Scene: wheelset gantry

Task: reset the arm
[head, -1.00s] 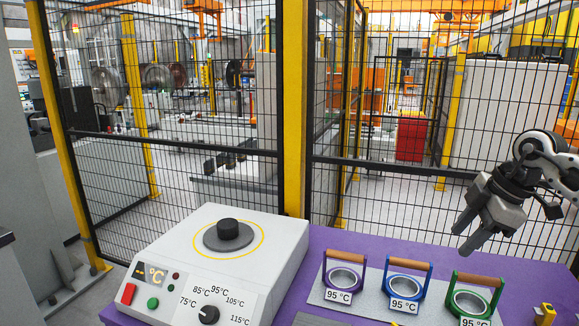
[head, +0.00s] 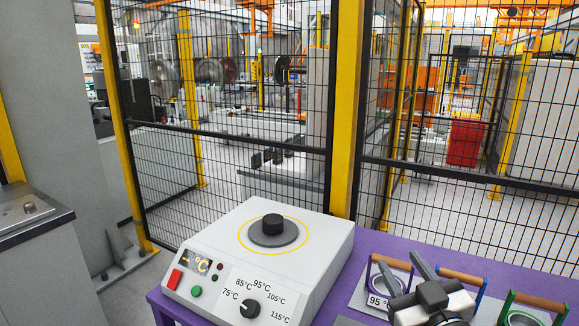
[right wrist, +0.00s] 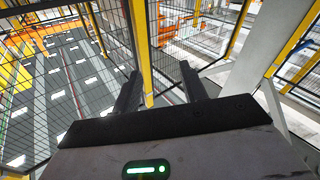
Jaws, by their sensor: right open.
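My right gripper (head: 402,268) is at the lower right of the head view, in front of the row of handled rings. Its two fingers are apart with nothing between them. The right wrist view also shows the open fingers (right wrist: 160,78), with fence and floor beyond. My right gripper partly hides the purple-handled ring (head: 372,274) and the blue-handled ring (head: 481,292). My left arm and gripper are not in view.
A white heater box (head: 318,245) with a dark round plate and a dial stands on the purple table (head: 372,240). A green-handled ring (head: 505,308) is at the right. A mesh fence with a yellow post (head: 344,110) stands behind. A grey cabinet (head: 30,215) is at the left.

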